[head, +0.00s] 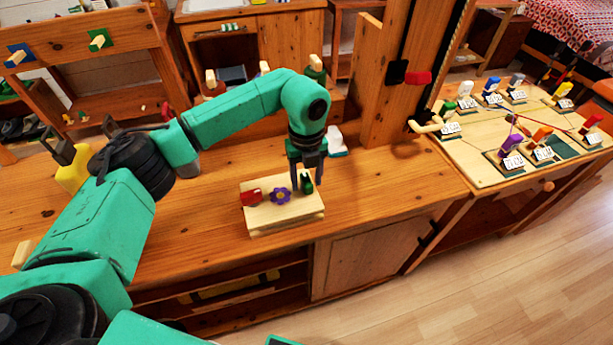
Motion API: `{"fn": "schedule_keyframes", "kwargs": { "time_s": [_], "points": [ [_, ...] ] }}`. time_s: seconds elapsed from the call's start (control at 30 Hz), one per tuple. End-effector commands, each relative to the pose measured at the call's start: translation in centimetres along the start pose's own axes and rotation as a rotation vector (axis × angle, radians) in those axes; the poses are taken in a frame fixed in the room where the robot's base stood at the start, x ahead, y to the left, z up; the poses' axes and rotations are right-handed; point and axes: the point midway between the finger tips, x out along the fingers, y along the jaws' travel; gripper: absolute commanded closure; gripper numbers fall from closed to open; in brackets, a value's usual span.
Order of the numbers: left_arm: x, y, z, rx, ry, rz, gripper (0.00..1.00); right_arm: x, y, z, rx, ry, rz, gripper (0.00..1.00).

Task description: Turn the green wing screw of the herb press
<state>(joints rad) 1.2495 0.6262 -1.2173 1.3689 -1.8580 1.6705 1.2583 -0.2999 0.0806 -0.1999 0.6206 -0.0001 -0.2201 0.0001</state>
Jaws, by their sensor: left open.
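The herb press (286,216) is a pale wooden block lying on the wooden counter. On its top sit a red knob, a purple flower-shaped knob (280,196) and the green wing screw (307,184) at the right end. My left gripper (308,181) points down over the right end of the press. Its fingers are apart, one on either side of the green wing screw. I cannot tell whether they touch it. The fingers partly hide the screw. My right gripper is not in view.
The red knob (251,197) is at the left end of the press. A white object (336,143) stands behind my gripper. A thick wooden post (387,100) rises to the right. A board with several coloured, labelled pegs (475,160) lies further right. The counter right of the press is clear.

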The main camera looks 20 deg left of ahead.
Motion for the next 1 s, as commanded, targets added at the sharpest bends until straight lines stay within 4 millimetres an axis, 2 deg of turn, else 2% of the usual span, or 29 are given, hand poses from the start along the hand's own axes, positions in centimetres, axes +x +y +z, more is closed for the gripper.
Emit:
{"fn": "schedule_keyframes", "kwargs": {
  "time_s": [0.07, 0.2, 0.67, 1.0],
  "points": [
    [0.0, 0.0, 0.0, 0.0, 0.0, 0.0, 0.46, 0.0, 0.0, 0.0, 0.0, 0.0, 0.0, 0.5],
    [0.0, 0.0, 0.0, 0.0, 0.0, 0.0, 1.0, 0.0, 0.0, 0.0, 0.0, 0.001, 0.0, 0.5],
    [0.0, 0.0, 0.0, 0.055, -0.001, 0.0, 1.0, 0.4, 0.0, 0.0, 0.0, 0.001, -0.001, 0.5],
    [0.1, -0.1, 0.0, 0.284, 0.0, -0.002, 1.0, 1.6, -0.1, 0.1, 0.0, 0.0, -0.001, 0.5]
  ]
}}
